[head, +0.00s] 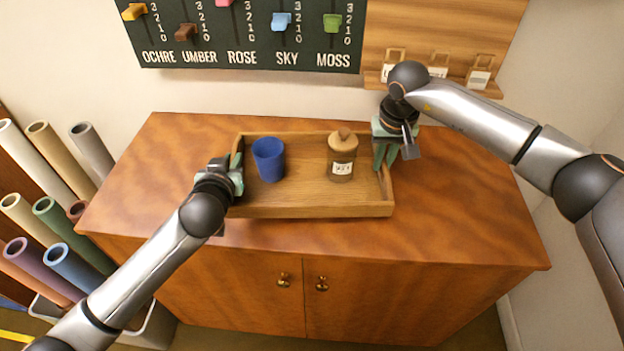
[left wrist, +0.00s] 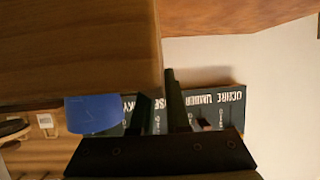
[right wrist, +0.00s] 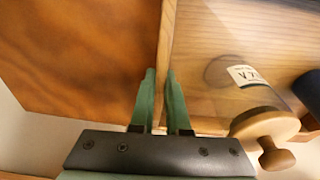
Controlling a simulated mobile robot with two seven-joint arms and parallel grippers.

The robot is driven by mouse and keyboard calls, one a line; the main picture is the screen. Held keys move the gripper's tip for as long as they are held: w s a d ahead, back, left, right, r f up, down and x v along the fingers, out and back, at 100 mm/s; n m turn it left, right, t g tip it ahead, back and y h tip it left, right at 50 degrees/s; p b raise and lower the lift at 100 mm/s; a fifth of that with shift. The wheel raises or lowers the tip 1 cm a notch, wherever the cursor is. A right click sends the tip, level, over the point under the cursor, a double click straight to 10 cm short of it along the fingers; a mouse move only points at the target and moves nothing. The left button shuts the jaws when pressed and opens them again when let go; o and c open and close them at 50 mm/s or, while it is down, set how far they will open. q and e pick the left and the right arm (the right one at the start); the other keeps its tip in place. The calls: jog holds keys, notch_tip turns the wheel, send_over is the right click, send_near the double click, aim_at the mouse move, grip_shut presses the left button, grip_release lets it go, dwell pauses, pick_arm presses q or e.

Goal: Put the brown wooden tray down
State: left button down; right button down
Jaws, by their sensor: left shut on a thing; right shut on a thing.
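The brown wooden tray (head: 310,211) is level over the cabinet top; I cannot tell whether its base touches it. A blue cup (head: 268,160) stands upright in its left part, and a labelled jar with a wooden stopper (head: 342,168) stands upright in its right part. My left gripper (head: 238,172) is shut on the tray's left wall. My right gripper (head: 386,152) is shut on its right wall. The right wrist view shows the tray wall (right wrist: 168,45) between the green fingers (right wrist: 160,78). The left wrist view shows the blue cup (left wrist: 94,114) beside the fingers.
The wooden cabinet top (head: 460,215) is bare to the right and left of the tray. A slider board (head: 250,45) and a small shelf (head: 435,88) with several labelled things are on the wall behind. Several rolled tubes (head: 60,220) stand in a bin at the left.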

aim_at(378, 180)
pick_arm(q)
jog(key=shift+a+f+b, duration=0.15)
jog(key=shift+f+b, duration=0.15)
jog(key=shift+f, duration=0.4)
pick_arm(e)
jog(key=shift+f, duration=0.8)
